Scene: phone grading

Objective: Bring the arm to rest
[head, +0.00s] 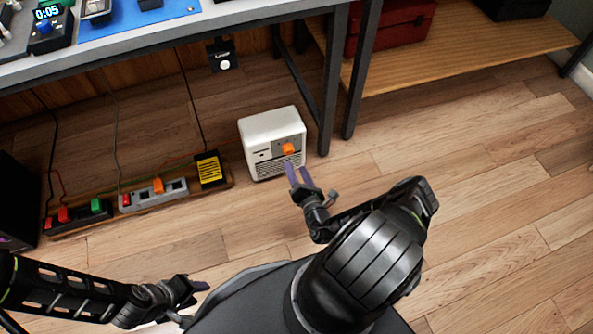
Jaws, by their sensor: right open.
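My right gripper (299,174) is open, with purple-tipped fingers just in front of a white box (270,128) that has an orange switch (288,149) and a vent grille. The box stands on the wood floor by the bench leg. The fingertips overlap the box's lower front, and I cannot tell whether they touch it. No object shows between them. My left gripper (203,287) is at the lower left, low beside my base and away from the other things. Its fingers are seen side-on, so its opening is unclear.
A board on the floor carries switch strips (152,194) and a yellow-black unit (209,168), with cables running up. The workbench (200,25) edge crosses the top, its metal legs (345,80) near the white box. A wooden shelf (470,58) holds a red toolbox (392,27). Floor at right is clear.

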